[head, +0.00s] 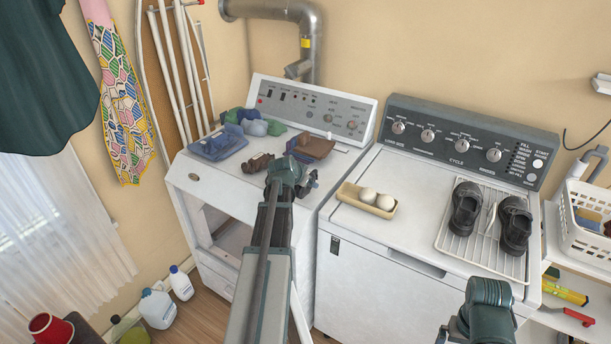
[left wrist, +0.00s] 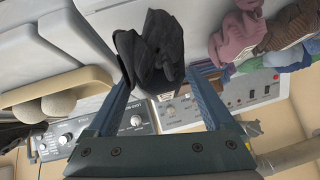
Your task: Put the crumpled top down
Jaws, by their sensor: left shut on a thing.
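My left gripper (head: 292,172) is over the front part of the left-hand white machine's top (head: 345,160). In the left wrist view its two fingers are spread around a dark grey-black crumpled top (left wrist: 150,45), which is held between them. In the head view the gripper and arm mostly hide this top. Other clothes lie on the machine: a folded blue piece (head: 218,143), a green crumpled piece (head: 254,127), a brown piece (head: 316,146) and a small dark brown piece (head: 257,162). My right gripper (head: 484,305) is low at the right, its fingers not clear.
The right-hand machine (head: 400,200) carries a tan tray with two pale balls (head: 367,199) and a wire rack with dark shoes (head: 490,222). A white basket (head: 585,225) stands at the far right. Bottles (head: 158,308) stand on the floor at left. Control panels rise behind both tops.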

